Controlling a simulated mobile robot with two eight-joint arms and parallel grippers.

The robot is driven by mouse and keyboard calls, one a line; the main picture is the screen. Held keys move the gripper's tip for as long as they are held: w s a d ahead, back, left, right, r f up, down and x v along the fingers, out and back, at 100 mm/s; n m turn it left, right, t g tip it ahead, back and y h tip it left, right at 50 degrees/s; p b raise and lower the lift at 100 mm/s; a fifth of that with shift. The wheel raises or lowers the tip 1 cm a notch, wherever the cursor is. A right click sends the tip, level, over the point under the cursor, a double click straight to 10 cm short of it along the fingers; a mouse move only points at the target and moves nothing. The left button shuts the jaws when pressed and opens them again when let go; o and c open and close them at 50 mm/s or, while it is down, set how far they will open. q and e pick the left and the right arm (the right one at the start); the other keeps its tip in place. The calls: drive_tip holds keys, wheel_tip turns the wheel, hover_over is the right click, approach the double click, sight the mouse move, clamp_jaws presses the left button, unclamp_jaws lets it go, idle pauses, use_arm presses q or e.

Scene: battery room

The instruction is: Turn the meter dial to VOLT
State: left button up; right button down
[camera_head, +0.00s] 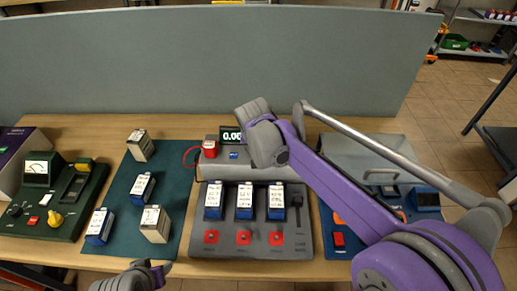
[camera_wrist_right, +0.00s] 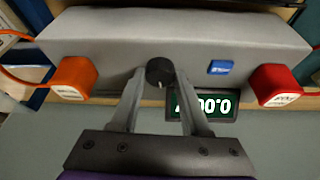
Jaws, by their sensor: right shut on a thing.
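The meter (camera_head: 216,170) is a long grey box at the back of the table, with a lit display (camera_head: 231,135) reading zeros. In the right wrist view the meter (camera_wrist_right: 110,40) appears upside down, its display (camera_wrist_right: 203,104) beside the fingers. The black dial (camera_wrist_right: 160,72) sits between the fingertips of my right gripper (camera_wrist_right: 159,76), which is shut on it. A small pale mark shows on the dial; no VOLT lettering is legible. In the head view my right gripper hides the dial. My left gripper (camera_head: 145,274) is low at the front edge, its jaws unclear.
A red plug (camera_wrist_right: 274,84) and an orange plug (camera_wrist_right: 74,77) flank the dial, with a blue button (camera_wrist_right: 220,67). A battery tray (camera_head: 300,244) stands before the meter. Loose batteries lie on a green mat (camera_head: 118,190). A green tester (camera_head: 60,215) stands left; a grey partition (camera_head: 180,60) stands behind.

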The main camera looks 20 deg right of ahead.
drive_tip(key=shift+m, duration=0.5)
drive_tip(key=shift+c, duration=1.9)
unclamp_jaws()
drive_tip(key=v, duration=1)
drive_tip(key=shift+a+r+p, duration=0.25)
drive_tip(key=shift+r+p, duration=0.05)
drive_tip(key=shift+r, duration=0.05)
